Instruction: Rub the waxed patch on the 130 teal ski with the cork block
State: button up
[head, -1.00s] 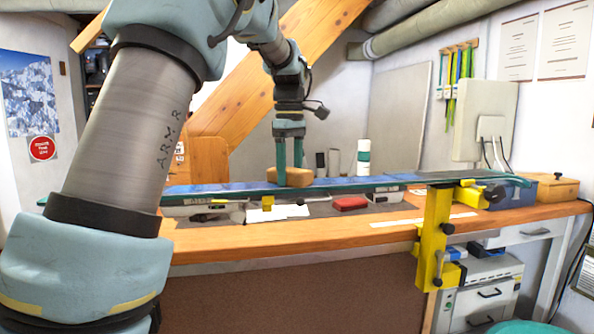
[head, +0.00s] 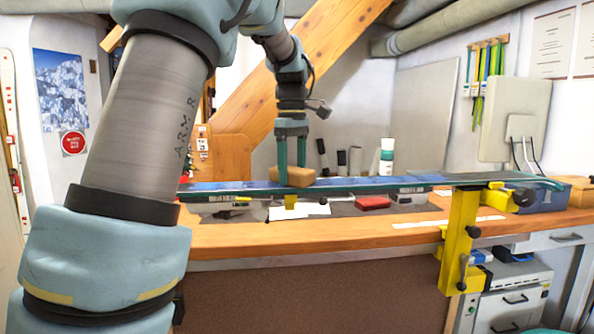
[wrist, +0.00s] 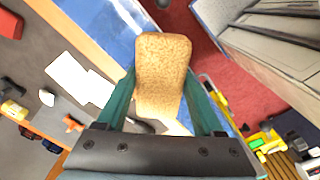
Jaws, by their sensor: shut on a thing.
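The cork block (head: 295,176) is tan and lies between the two teal fingers of my gripper (head: 291,160), which is shut on it. In the head view the block is at the top face of the ski (head: 380,183), left of its middle; I cannot tell whether it touches. The wrist view also shows the cork block (wrist: 163,62) between the fingers, with the blue ski surface (wrist: 104,28) behind it. The ski lies level above the bench in yellow clamps (head: 458,235). I cannot make out the waxed patch or a 130 marking.
The wooden bench (head: 340,232) runs below the ski. On it are a red block (head: 373,203), white paper (head: 300,211) and a blue box (head: 541,199). Bottles (head: 387,157) stand behind the ski. A grey panel box (head: 515,120) hangs at the right.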

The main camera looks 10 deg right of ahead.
aim_at(253, 185)
jog(key=shift+w+a+f, duration=0.15)
jog(key=shift+a, duration=1.35)
jog(key=shift+w+a+f, duration=0.1)
jog(key=shift+a+f, duration=0.05)
jog(key=shift+a, duration=1.35)
jog(key=shift+w+a+p, duration=0.1)
jog(key=shift+a+p, duration=0.5)
jog(key=shift+a, duration=0.95)
jog(key=shift+w+a+r+p, duration=0.15)
jog(key=shift+a+p, duration=0.15)
jog(key=shift+a, duration=0.6)
jog(key=shift+w+a+r+p, duration=0.1)
jog(key=shift+a+p, duration=0.15)
jog(key=shift+a, duration=0.7)
jog(key=shift+w+a+r+p, duration=0.15)
jog(key=shift+a+p, duration=0.15)
jog(key=shift+a, duration=0.6)
jog(key=shift+w+a+f+p, duration=0.15)
jog(key=shift+a+p, duration=0.15)
jog(key=shift+a, duration=1.3)
jog(key=shift+w+a+f+p, duration=0.1)
jog(key=shift+a+p, duration=0.2)
jog(key=shift+a, duration=1.3)
notch_tip(253, 185, up, 7)
jog(key=p, duration=0.6)
jog(key=shift+p, duration=0.3)
jog(key=shift+d, duration=0.1)
